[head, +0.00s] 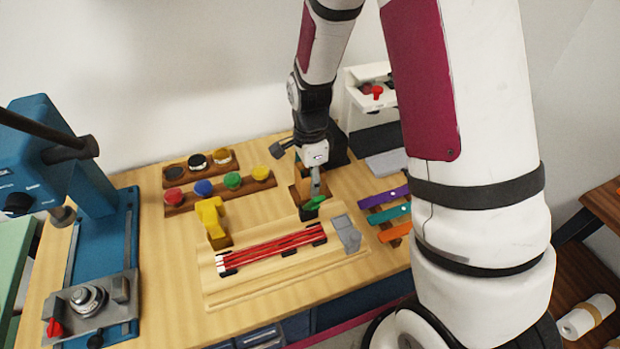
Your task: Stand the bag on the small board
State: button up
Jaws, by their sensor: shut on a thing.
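My gripper (316,187) points down over the middle of the counter, shut on a small dark green thing. This green thing seems to be the bag (313,204); it is small, partly hidden by the fingers, and its shape is hard to make out. It is just behind the far edge of the pale wooden board with red rods. A brown wooden piece (298,194) lies right beside and behind the fingers; it may be the small board, but my gripper covers part of it. I cannot tell whether the bag touches it.
The pale board (228,291) carries red rods (270,249), with a grey block (346,234) at its right end. A yellow piece (212,217) stands left. Racks of coloured pots (232,181) are behind. Coloured strips (390,215) lie right. A blue press (90,200) stands far left.

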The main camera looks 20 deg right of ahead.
jog(key=shift+f, duration=0.15)
jog(key=o, duration=1)
jog(key=shift+c, duration=0.2)
notch_tip(320, 180, up, 13)
jog(key=s+r+n+t, duration=0.2)
jog(key=s+r+n, duration=0.5)
jog(key=s+n, duration=0.2)
jog(key=s+r+n+t, duration=0.2)
jog(key=s+r+n, duration=0.5)
jog(key=s, duration=0.5)
jog(key=shift+d+r+n+t, duration=0.2)
jog(key=shift+d+n+t, duration=0.2)
jog(key=shift+n, duration=0.6)
